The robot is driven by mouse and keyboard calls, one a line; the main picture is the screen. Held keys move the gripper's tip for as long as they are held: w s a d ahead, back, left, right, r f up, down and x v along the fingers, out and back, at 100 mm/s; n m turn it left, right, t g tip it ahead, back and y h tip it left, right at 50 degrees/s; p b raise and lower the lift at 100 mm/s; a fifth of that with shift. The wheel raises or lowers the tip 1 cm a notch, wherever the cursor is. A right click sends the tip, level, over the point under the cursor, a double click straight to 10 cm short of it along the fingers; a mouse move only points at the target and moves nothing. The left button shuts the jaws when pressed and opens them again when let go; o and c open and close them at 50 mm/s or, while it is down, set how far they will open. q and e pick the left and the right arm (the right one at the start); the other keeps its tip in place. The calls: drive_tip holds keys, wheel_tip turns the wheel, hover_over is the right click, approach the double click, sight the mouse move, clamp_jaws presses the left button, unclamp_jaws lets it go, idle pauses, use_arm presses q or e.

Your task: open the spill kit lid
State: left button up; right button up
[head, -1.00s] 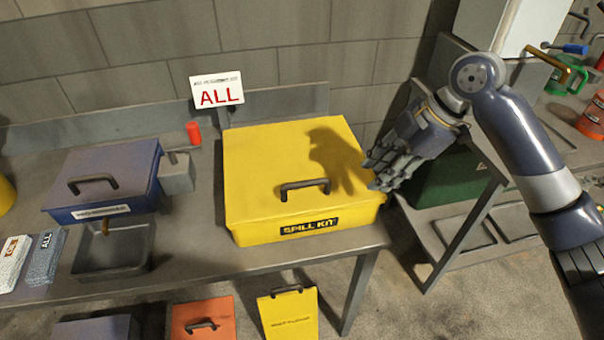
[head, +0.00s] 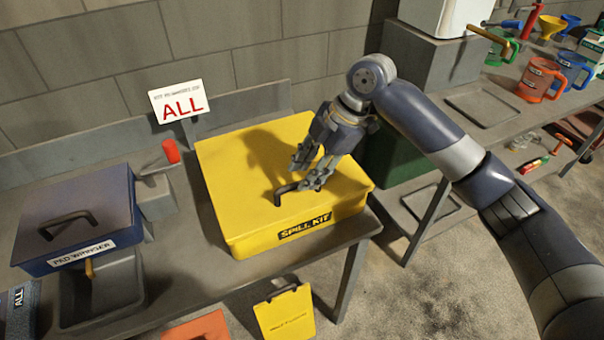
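The yellow spill kit (head: 240,190) stands on the grey bench with its lid down. Its dark handle (head: 281,191) is on the lid near the front edge, above the "SPILL KIT" label (head: 305,225). My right gripper (head: 306,180) is over the right part of the lid, with its fingers apart and pointing down toward the handle. The fingers hide the right end of the handle, and I cannot tell whether they touch it. My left gripper is not in view.
A blue pad wringer box (head: 75,218) with a grey tray (head: 125,285) stands at the left. A white "ALL" sign (head: 177,101) stands behind the kit. A shelf (head: 490,105) with jugs and funnels is at the right.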

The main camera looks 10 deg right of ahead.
drive_tip(key=shift+x, duration=1.25)
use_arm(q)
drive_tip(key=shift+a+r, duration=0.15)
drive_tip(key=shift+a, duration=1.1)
use_arm(e)
drive_tip(key=c, duration=0.7)
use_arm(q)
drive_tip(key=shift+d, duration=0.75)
use_arm(e)
clamp_jaws()
use_arm(q)
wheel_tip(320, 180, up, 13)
drive_tip(key=p, duration=1.3)
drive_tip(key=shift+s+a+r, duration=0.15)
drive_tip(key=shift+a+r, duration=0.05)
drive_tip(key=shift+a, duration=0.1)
use_arm(e)
drive_tip(key=w+a+r, duration=0.1)
drive_tip(key=w+r, duration=0.3)
drive_tip(key=r, duration=0.4)
drive_tip(key=w+a+r, duration=0.1)
drive_tip(key=w+r, duration=0.4)
drive_tip(key=r, duration=0.4)
drive_tip(key=shift+a, duration=0.4)
